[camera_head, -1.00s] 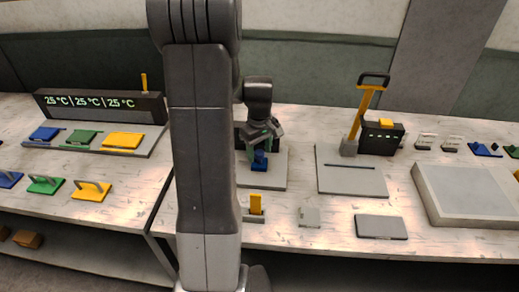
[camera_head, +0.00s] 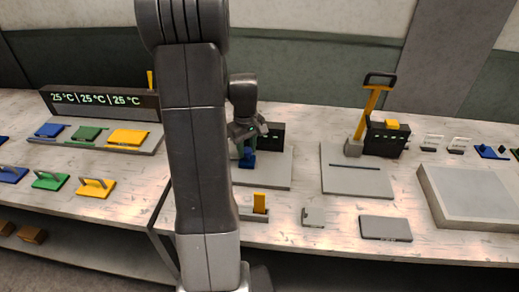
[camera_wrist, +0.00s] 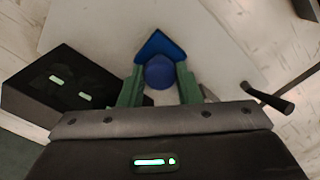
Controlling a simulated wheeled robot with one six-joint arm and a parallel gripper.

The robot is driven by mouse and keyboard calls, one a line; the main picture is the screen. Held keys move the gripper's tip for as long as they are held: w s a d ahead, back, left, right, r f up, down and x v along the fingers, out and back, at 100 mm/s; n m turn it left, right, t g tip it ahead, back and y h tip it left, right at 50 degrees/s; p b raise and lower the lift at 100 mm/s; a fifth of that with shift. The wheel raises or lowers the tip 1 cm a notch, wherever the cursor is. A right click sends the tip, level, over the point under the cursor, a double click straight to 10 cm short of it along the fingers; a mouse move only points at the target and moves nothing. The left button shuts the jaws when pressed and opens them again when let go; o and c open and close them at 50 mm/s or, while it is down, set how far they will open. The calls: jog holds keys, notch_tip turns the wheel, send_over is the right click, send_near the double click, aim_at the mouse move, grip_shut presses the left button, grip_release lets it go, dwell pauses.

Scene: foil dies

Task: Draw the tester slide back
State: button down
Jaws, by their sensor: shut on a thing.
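The blue slide (camera_head: 246,163) sits on the pale grey tester plate (camera_head: 275,180), beside a black box (camera_head: 275,135) with small lit marks. In the wrist view the slide has a pointed blue base (camera_wrist: 160,44) and a round blue knob (camera_wrist: 159,72). My gripper (camera_head: 247,150) is above the slide, pointing down. In the wrist view its two green fingers (camera_wrist: 159,82) are closed on either side of the knob. My arm hides the left part of the plate in the head view.
A yellow block in a grey holder (camera_head: 259,204) stands in front of the plate. To the right are a second plate (camera_head: 355,182) with a yellow lever (camera_head: 366,118), a flat grey slab (camera_head: 385,228) and a large grey tray (camera_head: 470,195). Colored pieces lie on the left bench.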

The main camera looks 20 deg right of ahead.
jog(key=shift+w+a, duration=0.2)
jog(key=shift+a, duration=0.15)
jog(key=c, duration=1.1)
grip_release()
jog(key=shift+a, duration=0.25)
jog(key=shift+o, duration=0.2)
jog(key=shift+d, duration=0.1)
jog(key=shift+r, duration=0.1)
notch_tip(320, 180, up, 14)
jog(key=shift+b, duration=0.4)
jog(key=shift+f, duration=0.25)
